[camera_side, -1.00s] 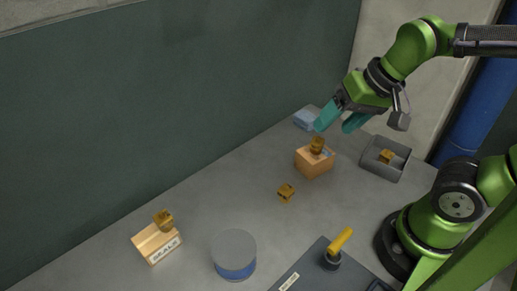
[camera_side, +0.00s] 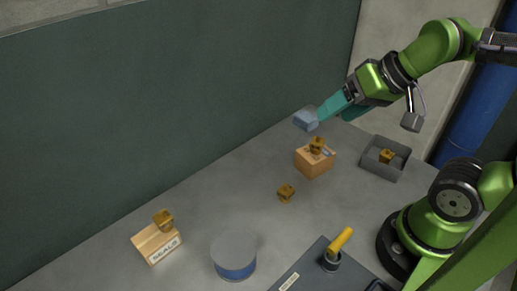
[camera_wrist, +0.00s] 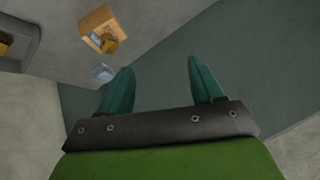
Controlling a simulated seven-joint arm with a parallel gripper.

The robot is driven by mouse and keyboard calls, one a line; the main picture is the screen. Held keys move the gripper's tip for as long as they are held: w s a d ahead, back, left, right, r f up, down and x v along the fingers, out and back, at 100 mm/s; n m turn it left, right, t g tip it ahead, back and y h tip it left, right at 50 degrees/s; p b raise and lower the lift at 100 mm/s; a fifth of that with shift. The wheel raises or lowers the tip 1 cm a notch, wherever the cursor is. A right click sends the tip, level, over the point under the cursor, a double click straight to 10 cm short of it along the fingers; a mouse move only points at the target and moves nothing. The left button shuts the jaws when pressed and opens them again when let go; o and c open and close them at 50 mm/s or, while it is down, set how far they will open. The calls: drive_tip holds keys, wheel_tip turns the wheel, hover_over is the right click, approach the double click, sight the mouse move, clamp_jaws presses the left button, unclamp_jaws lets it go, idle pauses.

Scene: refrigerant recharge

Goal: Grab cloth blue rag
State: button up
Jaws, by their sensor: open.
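The blue rag (camera_side: 305,121) is a small light-blue folded cloth at the far end of the grey bench, behind a wooden box. In the wrist view the rag (camera_wrist: 102,73) lies just left of the left fingertip, outside the gap between the fingers. My gripper (camera_side: 328,112) has teal fingers and reaches in from the right, above the bench and beside the rag in the side view. In the wrist view my gripper (camera_wrist: 160,66) is open with nothing between its fingers. A finger overlaps the rag's right edge in the side view; I cannot tell whether they touch.
A wooden box (camera_side: 314,166) with a brass fitting on top stands in front of the rag. A grey bin (camera_side: 374,172) holding a brass part is to the right. A loose brass fitting (camera_side: 286,194), a labelled SEALS box (camera_side: 158,246) and a round tin (camera_side: 232,252) are nearer. A dark green wall (camera_side: 180,95) rises behind.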

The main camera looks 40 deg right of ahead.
drive_tip(key=shift+o, duration=0.3)
drive_tip(key=o, duration=0.4)
drive_tip(key=shift+c, duration=0.2)
drive_tip(key=m+t+h, duration=0.2)
drive_tip(key=m, duration=3)
approach(307, 117)
drive_tip(key=shift+m, duration=0.3)
drive_tip(key=x, duration=0.5)
drive_tip(key=shift+w+f, duration=0.15)
drive_tip(key=shift+w, duration=0.25)
drive_tip(key=shift+x, duration=2.5)
